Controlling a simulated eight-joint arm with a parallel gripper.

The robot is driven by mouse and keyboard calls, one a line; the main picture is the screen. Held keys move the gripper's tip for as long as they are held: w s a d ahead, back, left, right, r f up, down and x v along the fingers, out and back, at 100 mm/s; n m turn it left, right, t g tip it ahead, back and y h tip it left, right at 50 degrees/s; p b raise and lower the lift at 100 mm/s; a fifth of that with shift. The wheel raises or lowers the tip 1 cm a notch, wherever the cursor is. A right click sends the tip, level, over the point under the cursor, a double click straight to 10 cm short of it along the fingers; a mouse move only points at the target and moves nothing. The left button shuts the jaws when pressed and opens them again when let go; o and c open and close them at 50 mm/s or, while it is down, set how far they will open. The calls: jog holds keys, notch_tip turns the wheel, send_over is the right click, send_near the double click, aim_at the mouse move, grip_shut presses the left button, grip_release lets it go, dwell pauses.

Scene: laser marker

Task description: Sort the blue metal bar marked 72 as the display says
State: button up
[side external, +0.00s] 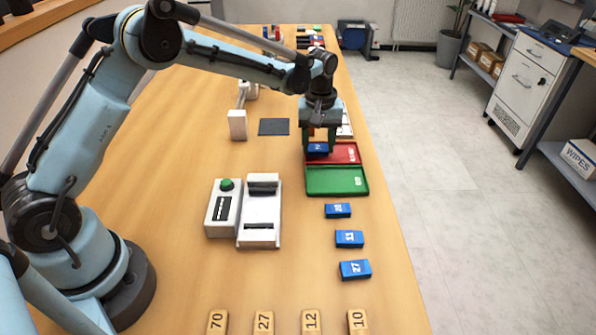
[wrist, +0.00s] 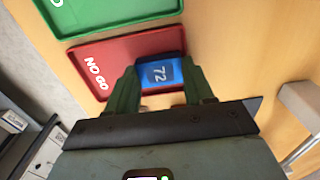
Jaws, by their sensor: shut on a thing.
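My gripper (wrist: 157,88) is shut on the blue metal bar marked 72 (wrist: 160,74), whose number reads in the wrist view. In the side view my gripper (side external: 319,146) holds the bar (side external: 317,148) above or at the red tray (side external: 347,153). The red tray (wrist: 88,69) is marked NO GO in the wrist view. The green tray (side external: 337,181) lies beside it, nearer the side camera, and shows in the wrist view (wrist: 110,22). I cannot tell whether the bar touches the red tray. A white device with a green button (side external: 227,184) stands to the left; I cannot read a display.
Several blue bars, such as one marked 27 (side external: 355,270), lie in a row at the table's right side. Wooden blocks marked 70 (side external: 217,321) and 10 (side external: 358,321) lie at the front. A dark pad (side external: 273,127) and a white stand (side external: 238,125) are left of the trays.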

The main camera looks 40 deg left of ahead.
jog(key=shift+f, duration=0.5)
dwell(0.6)
jog(key=o, duration=1.2)
jog(key=shift+a, duration=0.1)
jog(key=shift+o, duration=0.2)
notch_tip(320, 180, up, 13)
jog(key=shift+d, duration=0.2)
jog(key=shift+r, duration=0.15)
jog(key=s+r+m+t, duration=0.4)
jog(key=s+r+m, duration=0.1)
jog(key=s, duration=0.6)
jog(key=s+a+f+m+t, duration=0.1)
jog(key=s+f+m+t, duration=0.2)
jog(key=s, duration=0.8)
jog(key=shift+s+a+f+m, duration=0.2)
jog(key=shift+f+m, duration=0.3)
jog(key=shift+f, duration=0.4)
